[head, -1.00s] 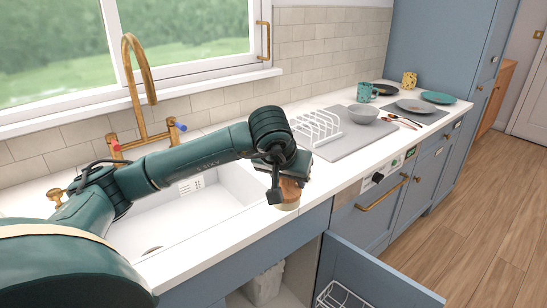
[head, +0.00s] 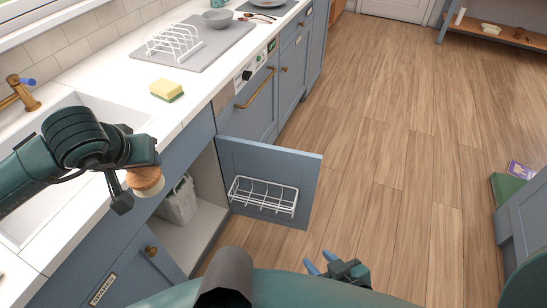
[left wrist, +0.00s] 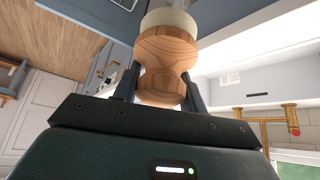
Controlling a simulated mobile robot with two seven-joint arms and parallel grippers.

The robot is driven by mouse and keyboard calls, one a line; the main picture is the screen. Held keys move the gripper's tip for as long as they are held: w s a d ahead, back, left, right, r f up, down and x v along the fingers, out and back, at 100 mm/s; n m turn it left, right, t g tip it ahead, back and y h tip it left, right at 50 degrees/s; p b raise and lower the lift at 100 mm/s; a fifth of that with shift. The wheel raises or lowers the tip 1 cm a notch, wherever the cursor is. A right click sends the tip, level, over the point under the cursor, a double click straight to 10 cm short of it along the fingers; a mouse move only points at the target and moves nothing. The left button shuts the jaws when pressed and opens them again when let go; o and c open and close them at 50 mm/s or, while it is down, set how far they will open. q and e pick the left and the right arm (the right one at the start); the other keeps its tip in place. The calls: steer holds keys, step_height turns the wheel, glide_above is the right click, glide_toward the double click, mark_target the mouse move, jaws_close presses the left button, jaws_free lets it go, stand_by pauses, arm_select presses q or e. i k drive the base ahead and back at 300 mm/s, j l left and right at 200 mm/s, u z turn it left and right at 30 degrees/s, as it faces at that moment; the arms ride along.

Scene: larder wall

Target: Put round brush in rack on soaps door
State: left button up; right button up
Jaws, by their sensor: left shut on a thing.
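The round brush (head: 147,181) has a turned wooden handle and a pale head. My left gripper (head: 138,180) is shut on it, over the counter's front edge at the left. In the left wrist view the brush (left wrist: 163,55) stands between both fingers, its pale head pointing away from the palm. The soaps door (head: 300,165) is the blue cupboard door standing open. The white wire rack (head: 262,195) hangs low on its inner face, looks empty, and is to the right of the brush, apart from it. My right gripper (head: 321,262) is low in the middle, empty, its blue fingertips apart.
A yellow sponge (head: 166,90) lies on the counter beside the sink (head: 75,135). A white dish rack (head: 175,42) and bowl (head: 217,18) stand on a grey mat. A pale bin (head: 180,203) is inside the open cupboard. The floor beyond the door is clear.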

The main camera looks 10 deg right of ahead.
mark_target(271, 203)
steer(key=l+u, duration=0.1)
steer(key=u, duration=0.35)
steer(key=i+l+u, duration=0.1)
steer(key=u, duration=0.4)
steer(key=l+u, duration=0.1)
steer(key=u, duration=0.35)
steer(key=l+u, duration=0.45)
steer(key=k+l+u, duration=0.1)
steer(key=l+u, duration=0.3)
steer(key=k+l+u, duration=0.15)
steer(key=l+u, duration=0.15)
steer(key=k+l+u, duration=0.3)
steer(key=l, duration=0.15)
steer(key=k+l+u, duration=0.1)
steer(key=l, duration=0.3)
steer(key=k+l+u, duration=0.1)
steer(key=k+l, duration=0.6)
steer(key=l, duration=0.15)
steer(key=k+l, duration=0.35)
steer(key=l, duration=0.2)
